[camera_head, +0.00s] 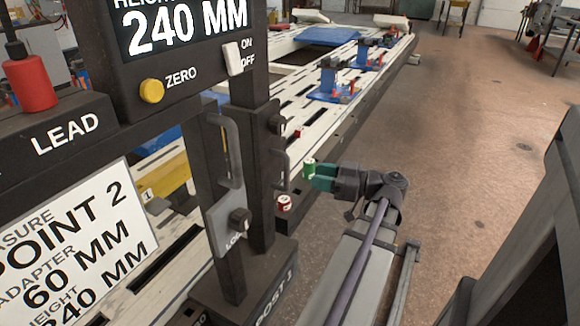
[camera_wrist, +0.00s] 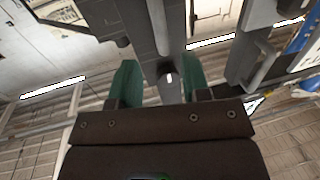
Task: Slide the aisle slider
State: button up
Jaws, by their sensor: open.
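A dark upright post (camera_head: 262,190) marked POST 1 stands at the aisle side of the bench. A dark slider block with a grey handle (camera_head: 281,166) is on its right side; I take this for the aisle slider, though its label cannot be read. My gripper (camera_head: 314,178), with green fingers, is to the right of this handle and appears apart from it. In the wrist view the gripper (camera_wrist: 158,82) is open, with a dark grey bar (camera_wrist: 150,25) showing beyond and between the fingers. A grey handle (camera_wrist: 262,66) shows to the right of the fingers.
A second grey handle (camera_head: 230,150) and a lock plate (camera_head: 228,224) are on the nearer post. Blue fixtures (camera_head: 332,82) stand on the bench behind. The aisle floor (camera_head: 470,130) at right is clear.

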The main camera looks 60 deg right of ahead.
aim_at(287, 185)
jog(key=x, duration=0.9)
jog(key=shift+w+a, duration=0.1)
jog(key=shift+w, duration=0.1)
jog(key=shift+c, duration=0.2)
grip_shut()
